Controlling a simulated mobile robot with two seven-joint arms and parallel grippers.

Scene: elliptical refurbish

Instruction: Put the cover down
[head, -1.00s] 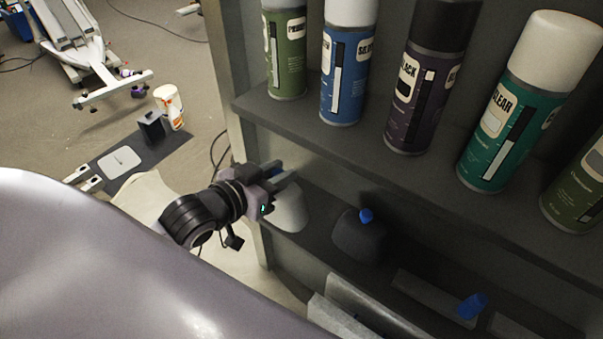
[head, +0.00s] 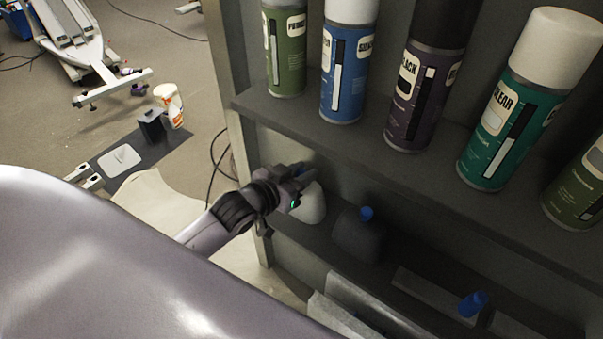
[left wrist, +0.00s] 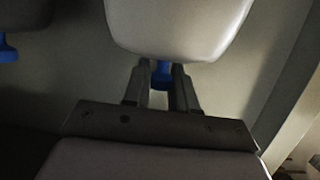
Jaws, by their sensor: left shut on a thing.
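The cover is a white rounded shell (head: 310,207) with a blue knob, at the left end of the lower shelf (head: 325,243). My left gripper (head: 302,172) is above it, shut on its blue knob. In the left wrist view, the two fingers (left wrist: 162,80) close around the blue knob (left wrist: 161,72), and the white cover (left wrist: 180,25) fills the top. I cannot tell if the cover's lower edge touches the shelf or hangs just above it. My right gripper is not in view.
A dark cover (head: 358,240) with a blue knob sits just right of the white one. Another blue knob (head: 473,303) is farther right. Spray cans (head: 348,75) line the shelf above, close over my gripper. The shelf unit's side post (head: 250,180) is at the left.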

